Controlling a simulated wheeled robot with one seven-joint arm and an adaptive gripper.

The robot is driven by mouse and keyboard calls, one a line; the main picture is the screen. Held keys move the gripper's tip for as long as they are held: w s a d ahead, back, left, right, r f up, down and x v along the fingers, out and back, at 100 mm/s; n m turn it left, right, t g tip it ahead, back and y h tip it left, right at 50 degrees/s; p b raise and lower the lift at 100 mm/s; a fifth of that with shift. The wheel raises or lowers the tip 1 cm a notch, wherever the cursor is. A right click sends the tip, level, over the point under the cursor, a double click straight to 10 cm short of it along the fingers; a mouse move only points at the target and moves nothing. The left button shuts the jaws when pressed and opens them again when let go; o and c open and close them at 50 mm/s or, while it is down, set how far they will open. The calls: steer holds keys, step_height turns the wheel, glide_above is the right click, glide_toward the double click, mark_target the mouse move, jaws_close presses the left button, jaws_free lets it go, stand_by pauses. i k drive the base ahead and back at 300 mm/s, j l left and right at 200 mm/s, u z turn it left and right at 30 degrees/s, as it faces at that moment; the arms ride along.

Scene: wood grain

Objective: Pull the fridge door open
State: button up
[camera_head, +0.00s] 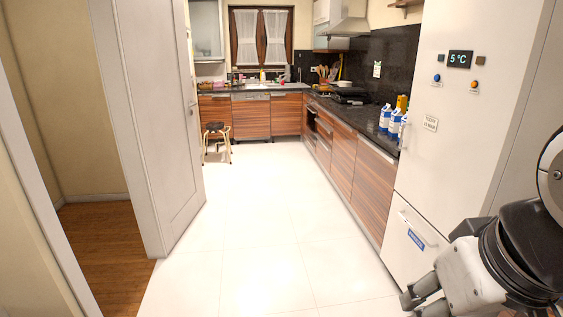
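The white fridge (459,130) stands at the right, its doors facing left into the kitchen. Its tall upper door carries a dark display reading 5 °C (460,59), small magnets and a paper note. A lower door (408,250) has a slanted bar handle (416,229) and a blue label, and looks closed. My gripper (418,302) is at the bottom right, low in front of the lower door and apart from the upper door. Its fingertips are partly cut off by the frame edge; their opening is unclear.
White tiled floor (255,250) is free ahead. An open grey-white room door (155,120) stands at left. Wood-grain cabinets (342,160) with a dark counter run along the right, holding blue-and-white cartons (385,119). A stool (216,140) stands at the back.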

mark_target(459, 136)
steer(key=i, duration=1.9)
steer(key=i+j+z, duration=0.15)
steer(key=i+z, duration=0.3)
steer(key=i, duration=0.2)
steer(key=i+j+z, duration=0.4)
steer(key=i, duration=0.25)
steer(key=i+j+z, duration=0.45)
steer(key=i+j, duration=0.1)
